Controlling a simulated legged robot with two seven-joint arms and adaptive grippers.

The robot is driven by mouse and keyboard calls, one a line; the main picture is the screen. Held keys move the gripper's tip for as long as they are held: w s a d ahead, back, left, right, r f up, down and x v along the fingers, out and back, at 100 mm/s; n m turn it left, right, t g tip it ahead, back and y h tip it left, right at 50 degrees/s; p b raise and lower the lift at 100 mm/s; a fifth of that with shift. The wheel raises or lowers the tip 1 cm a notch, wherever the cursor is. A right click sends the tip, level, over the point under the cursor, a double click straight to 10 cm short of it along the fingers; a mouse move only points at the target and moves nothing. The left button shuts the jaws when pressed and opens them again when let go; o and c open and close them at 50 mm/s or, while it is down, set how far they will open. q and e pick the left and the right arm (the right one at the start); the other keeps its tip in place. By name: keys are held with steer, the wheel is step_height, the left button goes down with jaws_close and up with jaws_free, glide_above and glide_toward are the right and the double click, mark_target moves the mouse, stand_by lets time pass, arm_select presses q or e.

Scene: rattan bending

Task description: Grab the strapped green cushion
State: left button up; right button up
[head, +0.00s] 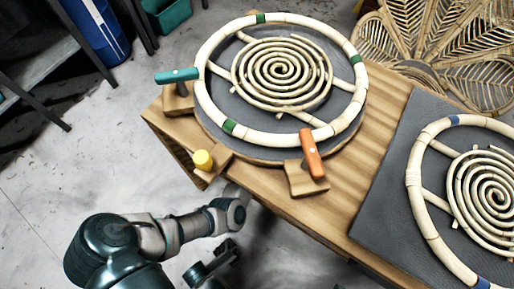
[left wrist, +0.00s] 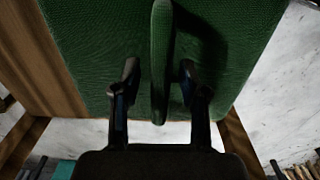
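The green cushion (left wrist: 90,50) fills the upper part of the left wrist view, with a textured face. A raised green strap (left wrist: 161,60) runs down its middle. My left gripper (left wrist: 158,90) is open, with one dark finger on each side of the strap and a visible gap to it on both sides. The cushion does not show in the head view. There my left arm comes in at the bottom left and reaches low beside the wooden table (head: 345,185); I cannot make out its fingertips. My right gripper is not in view.
A grey mat (head: 385,205) bears a second ring. A rack (head: 50,50) stands left; floor between is clear.

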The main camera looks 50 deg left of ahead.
arm_select(q)
steer(key=shift+a+f, duration=0.2)
steer(key=shift+a, duration=0.05)
jaws_close()
steer(key=shift+s+d, duration=0.1)
